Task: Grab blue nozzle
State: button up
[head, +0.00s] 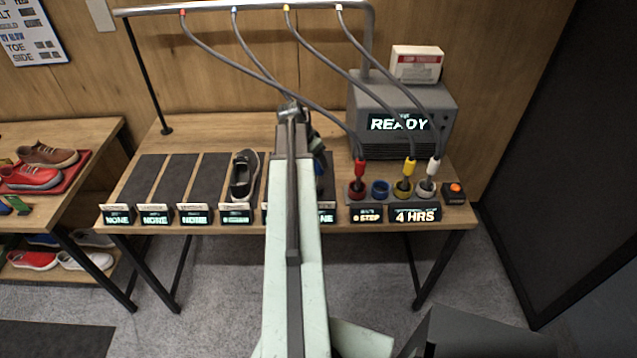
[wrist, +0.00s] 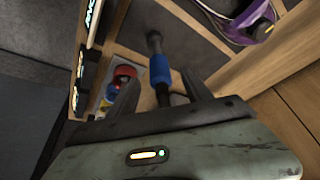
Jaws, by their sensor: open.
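The blue nozzle (wrist: 160,70) shows in the wrist view, on the end of a dark hose. My gripper (wrist: 160,84) is open, with one finger on each side of the nozzle. I cannot tell whether either finger touches it. The blue-marked hose (head: 235,30) runs from the overhead rail down behind the arm. The blue holder ring (head: 380,188) on the table is empty.
Red (head: 360,170), yellow (head: 409,168) and white (head: 433,166) nozzles stand in their holders beside the empty ring. A grey machine (head: 452,122) reads READY. A black sneaker (head: 243,175) sits on a mat. A purple shoe (wrist: 255,28) is near the gripper. Several hoses cross overhead.

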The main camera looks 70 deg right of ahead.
aim_at(321, 170)
jog(key=b+x, duration=0.2)
jog(key=shift+f, duration=0.4)
jog(key=shift+s+d, duration=0.15)
jog(key=shift+d, duration=0.05)
jog(key=b+x, duration=0.4)
jog(key=x, duration=0.1)
jog(key=shift+f+b, duration=0.1)
jog(key=shift+b, duration=0.25)
grip_shut()
dwell(0.4)
